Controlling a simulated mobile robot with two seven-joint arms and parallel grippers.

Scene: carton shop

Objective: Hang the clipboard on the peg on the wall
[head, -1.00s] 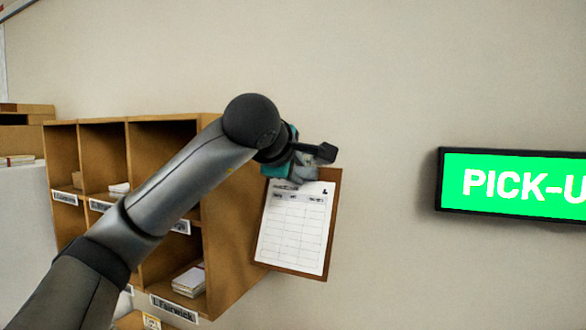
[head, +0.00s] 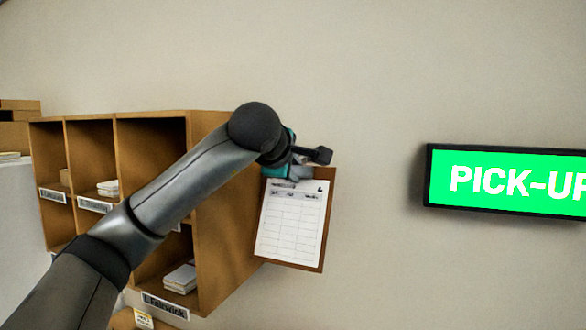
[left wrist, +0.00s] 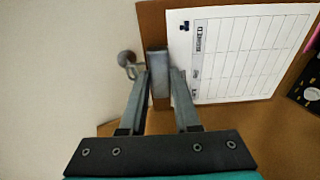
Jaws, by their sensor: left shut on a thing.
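The clipboard (head: 319,232) is a brown board with a white printed form. In the head view it hangs slightly tilted from my left gripper (head: 295,176), in front of the wall beside the wooden shelf. In the left wrist view the gripper (left wrist: 160,78) is shut on the clipboard's grey metal clip (left wrist: 158,66), with a finger on each side. A round-headed metal peg (left wrist: 127,59) shows just left of the clip, against the pale wall. I cannot tell whether the clip touches it. The peg is not visible in the head view. My right gripper is out of view.
A wooden pigeonhole shelf (head: 222,215) with labels and papers stands close behind and left of the clipboard. A lit green PICK-UP sign (head: 500,181) is on the wall to the right. The wall between clipboard and sign is bare.

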